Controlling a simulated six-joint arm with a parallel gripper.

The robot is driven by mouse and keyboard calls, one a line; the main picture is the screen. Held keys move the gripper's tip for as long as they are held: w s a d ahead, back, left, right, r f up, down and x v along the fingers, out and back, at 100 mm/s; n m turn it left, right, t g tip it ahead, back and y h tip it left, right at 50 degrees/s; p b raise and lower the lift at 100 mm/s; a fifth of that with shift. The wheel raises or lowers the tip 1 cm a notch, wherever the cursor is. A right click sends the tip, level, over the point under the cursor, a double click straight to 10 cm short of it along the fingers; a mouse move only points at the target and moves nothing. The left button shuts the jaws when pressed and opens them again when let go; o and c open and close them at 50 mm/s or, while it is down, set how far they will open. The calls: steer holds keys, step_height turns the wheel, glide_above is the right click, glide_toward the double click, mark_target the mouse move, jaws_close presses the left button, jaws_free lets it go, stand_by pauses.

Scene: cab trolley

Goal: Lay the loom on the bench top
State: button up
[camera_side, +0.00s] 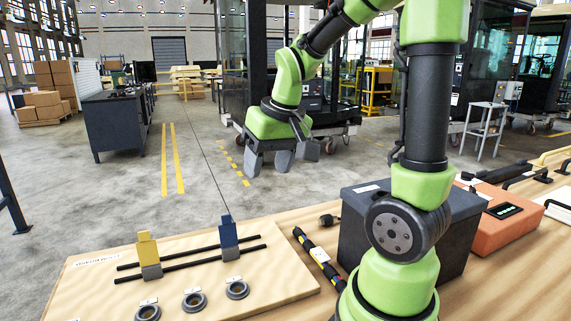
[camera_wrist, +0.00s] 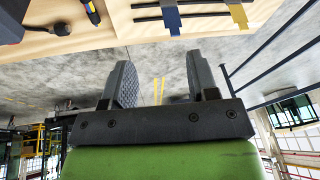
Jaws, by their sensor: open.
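The loom (camera_side: 318,257), a dark bundle with yellow, blue and red bands and a white tag, appears to lie on the wooden bench top (camera_side: 478,292). It lies between the pale board and a dark box. Part of it also shows at the top edge of the wrist view (camera_wrist: 92,12). My gripper (camera_side: 284,158) is open and empty. It hangs in the air above and beyond the far edge of the bench, well apart from the loom. In the wrist view its two fingers (camera_wrist: 165,80) stand apart with nothing between them.
The pale board (camera_side: 82,290) carries two black rods (camera_side: 190,263), a yellow clip (camera_side: 147,250), a blue clip (camera_side: 228,240) and several grey rings (camera_side: 195,300). The dark box (camera_side: 350,232) and an orange case (camera_side: 490,232) stand to the right. A small black item (camera_side: 328,220) lies behind the loom.

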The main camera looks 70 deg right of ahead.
steer(key=s+a+r+n+t, duration=0.1)
steer(key=s+a+r+t, duration=0.1)
steer(key=a+r, duration=0.2)
steer(key=a, duration=0.3)
steer(key=shift+s+y, duration=0.4)
steer(key=shift+o, duration=0.4)
steer(key=s+a+r+n+t+y, duration=0.1)
steer(key=s+a+y, duration=0.1)
steer(key=s+a, duration=0.3)
steer(key=shift+a+r+n+t, duration=0.2)
steer(key=shift+a+n+t, duration=0.1)
steer(key=shift+n, duration=0.1)
